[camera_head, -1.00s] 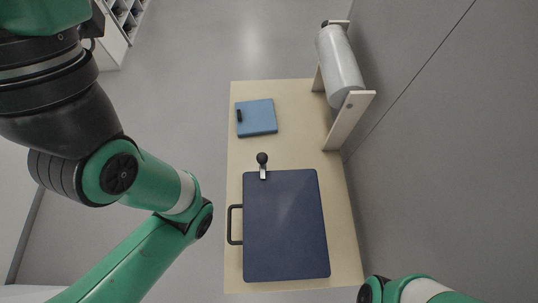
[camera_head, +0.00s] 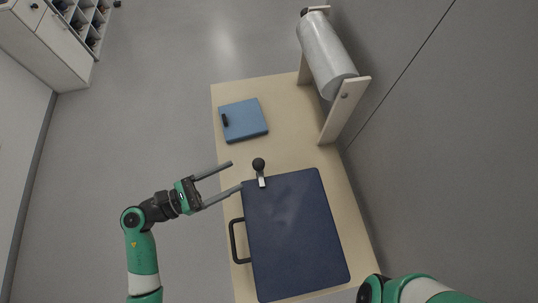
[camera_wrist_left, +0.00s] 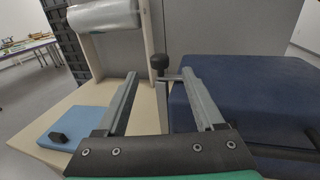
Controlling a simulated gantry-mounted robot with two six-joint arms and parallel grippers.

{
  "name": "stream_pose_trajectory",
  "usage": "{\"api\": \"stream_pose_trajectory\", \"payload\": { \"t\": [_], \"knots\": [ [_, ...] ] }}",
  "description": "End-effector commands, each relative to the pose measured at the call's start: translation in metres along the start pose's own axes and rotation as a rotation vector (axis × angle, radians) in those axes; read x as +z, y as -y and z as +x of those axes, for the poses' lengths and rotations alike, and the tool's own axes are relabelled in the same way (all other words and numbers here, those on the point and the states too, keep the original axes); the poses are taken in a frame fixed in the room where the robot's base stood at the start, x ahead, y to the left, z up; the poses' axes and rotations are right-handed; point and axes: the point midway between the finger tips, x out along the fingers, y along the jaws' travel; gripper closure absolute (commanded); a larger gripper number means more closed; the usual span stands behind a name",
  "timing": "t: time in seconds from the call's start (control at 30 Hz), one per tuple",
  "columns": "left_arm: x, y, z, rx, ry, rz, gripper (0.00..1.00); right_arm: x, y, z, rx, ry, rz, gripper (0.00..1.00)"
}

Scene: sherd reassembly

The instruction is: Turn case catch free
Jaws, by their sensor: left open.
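The dark blue case (camera_head: 295,235) lies flat on the bench with its black handle (camera_head: 234,242) on its left side. The catch (camera_head: 259,165), a pale metal lever with a black ball knob, sits at the case's far left edge. My left gripper (camera_head: 237,175) is open and empty, just left of the catch, with its long grey fingers pointing towards it. In the left wrist view the catch's knob (camera_wrist_left: 158,62) shows between the fingertips and beyond them; no contact is visible. My right gripper is out of view.
A light wooden bench (camera_head: 285,147) carries everything. A smaller blue box (camera_head: 245,119) with a black knob lies at the back left. A roll of clear film (camera_head: 326,55) in a wooden stand (camera_head: 343,110) is at the back right, near the grey wall.

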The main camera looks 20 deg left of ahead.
Motion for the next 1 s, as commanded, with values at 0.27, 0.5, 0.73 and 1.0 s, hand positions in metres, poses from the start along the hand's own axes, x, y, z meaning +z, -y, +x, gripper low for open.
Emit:
{"api": "stream_pose_trajectory", "payload": {
  "t": [0.27, 0.5, 0.73, 1.0],
  "knots": [
    [0.001, 0.002, 0.037, -0.010, 0.002, 0.003, 0.30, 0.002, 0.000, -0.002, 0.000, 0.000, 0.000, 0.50],
    [0.002, 0.002, 0.090, -0.008, 0.004, 0.003, 0.30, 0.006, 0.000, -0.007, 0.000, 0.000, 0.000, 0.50],
    [0.002, 0.001, 0.115, -0.004, 0.003, 0.001, 0.30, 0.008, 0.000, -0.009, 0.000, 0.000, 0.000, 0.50],
    [0.002, 0.000, 0.117, -0.002, 0.003, 0.001, 0.32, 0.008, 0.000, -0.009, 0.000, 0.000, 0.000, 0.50]
  ]
}}
